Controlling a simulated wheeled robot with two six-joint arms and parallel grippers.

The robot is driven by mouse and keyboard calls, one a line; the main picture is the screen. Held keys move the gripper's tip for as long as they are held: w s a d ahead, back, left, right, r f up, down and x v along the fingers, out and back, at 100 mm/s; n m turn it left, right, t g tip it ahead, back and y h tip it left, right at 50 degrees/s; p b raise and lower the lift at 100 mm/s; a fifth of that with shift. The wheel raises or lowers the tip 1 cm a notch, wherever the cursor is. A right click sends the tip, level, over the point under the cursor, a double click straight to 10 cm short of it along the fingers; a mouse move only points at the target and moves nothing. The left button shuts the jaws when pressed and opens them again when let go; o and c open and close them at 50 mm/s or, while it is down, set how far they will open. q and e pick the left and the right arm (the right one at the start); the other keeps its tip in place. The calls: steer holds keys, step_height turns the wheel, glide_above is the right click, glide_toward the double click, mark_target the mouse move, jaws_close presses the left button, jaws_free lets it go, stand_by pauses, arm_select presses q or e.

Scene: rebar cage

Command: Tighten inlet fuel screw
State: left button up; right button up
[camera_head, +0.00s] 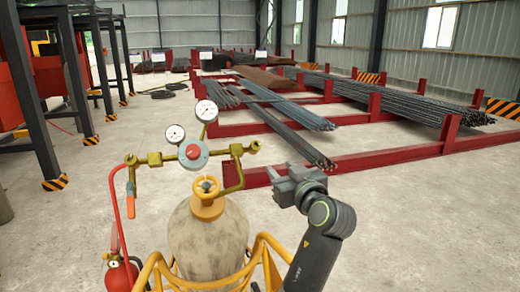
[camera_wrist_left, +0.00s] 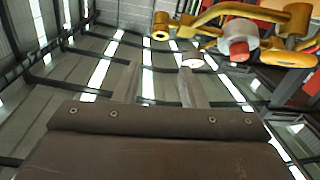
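A brass regulator (camera_head: 220,152) with a red centre knob (camera_head: 193,152) stands above the yellow valve (camera_head: 207,195) of a tan gas cylinder (camera_head: 207,240). Brass fittings sit at its left end (camera_head: 131,160) and right end (camera_head: 254,146); I cannot tell which is the inlet fuel screw. My left gripper (camera_head: 288,183) is right of the regulator, lower than its right fitting and apart from it. In the left wrist view its two fingers (camera_wrist_left: 162,86) are spread with nothing between them. Brass parts (camera_wrist_left: 225,14) and a red knob (camera_wrist_left: 238,50) show at upper right there. My right gripper is not in view.
Two round gauges (camera_head: 206,111) rise above the regulator. A red hose (camera_head: 115,205) hangs at left above a small red extinguisher (camera_head: 121,275). A yellow frame (camera_head: 265,250) surrounds the cylinder. Red racks with steel bars (camera_head: 285,120) stand behind; the floor between is clear.

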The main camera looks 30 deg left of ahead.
mark_target(257, 147)
arm_select(q)
steer(key=p+x, duration=0.6)
steer(key=x, duration=0.9)
steer(key=shift+a, duration=0.1)
steer(key=shift+w+a+f, duration=0.1)
steer(key=shift+w, duration=0.05)
steer(key=c, duration=0.7)
